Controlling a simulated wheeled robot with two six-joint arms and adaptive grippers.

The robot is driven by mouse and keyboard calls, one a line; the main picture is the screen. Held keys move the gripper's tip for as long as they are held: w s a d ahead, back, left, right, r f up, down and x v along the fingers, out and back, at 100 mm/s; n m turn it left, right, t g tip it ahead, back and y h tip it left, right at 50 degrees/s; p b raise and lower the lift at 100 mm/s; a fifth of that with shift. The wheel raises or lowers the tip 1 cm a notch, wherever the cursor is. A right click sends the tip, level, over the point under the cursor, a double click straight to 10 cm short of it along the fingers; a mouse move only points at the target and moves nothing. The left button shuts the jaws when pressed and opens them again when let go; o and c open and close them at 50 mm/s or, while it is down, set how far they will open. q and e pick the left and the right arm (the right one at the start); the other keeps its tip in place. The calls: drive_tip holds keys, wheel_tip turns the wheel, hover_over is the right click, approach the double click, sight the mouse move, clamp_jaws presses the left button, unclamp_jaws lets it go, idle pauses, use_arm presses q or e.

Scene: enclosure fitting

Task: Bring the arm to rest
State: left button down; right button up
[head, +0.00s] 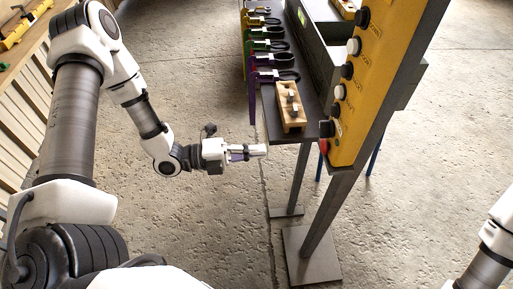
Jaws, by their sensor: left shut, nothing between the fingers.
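My left arm comes in from the left, and its gripper (256,151) is shut and empty. It hangs in free space over the concrete floor, just left of the near end of the dark bench (322,85). In the picture it lies below and left of a wooden block (284,119) on that bench, apart from it. Only a link of my right arm shows at the lower right edge; the right gripper is out of view.
A yellow panel (381,75) with several round buttons stands on a grey post (331,203) right of the gripper. Several coloured clamp-like tools, one purple (253,95), line the bench's left edge. A wooden bench (22,55) stands at upper left. The floor (200,215) below the gripper is clear.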

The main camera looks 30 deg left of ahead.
use_arm(q)
drive_tip(key=s+d+f+n+g+y, duration=0.2)
drive_tip(key=s+d+f+n+y, duration=0.15)
drive_tip(key=f, duration=0.35)
drive_tip(key=s+d+f+n+g+y, duration=0.2)
drive_tip(key=s+d+f+n+g, duration=0.15)
drive_tip(key=f, duration=0.35)
drive_tip(key=s+a+f+n+g+y, duration=0.2)
drive_tip(key=s+a+f+n+y, duration=0.2)
drive_tip(key=n, duration=0.7)
drive_tip(key=s+a+f+n+g+y, duration=0.2)
drive_tip(key=s+a+n+y, duration=0.3)
drive_tip(key=n, duration=0.6)
drive_tip(key=s+a+f, duration=0.1)
drive_tip(key=s, duration=0.1)
drive_tip(key=shift+s+a+f+n, duration=0.35)
drive_tip(key=shift+a+n, duration=0.05)
drive_tip(key=shift+g+y, duration=0.25)
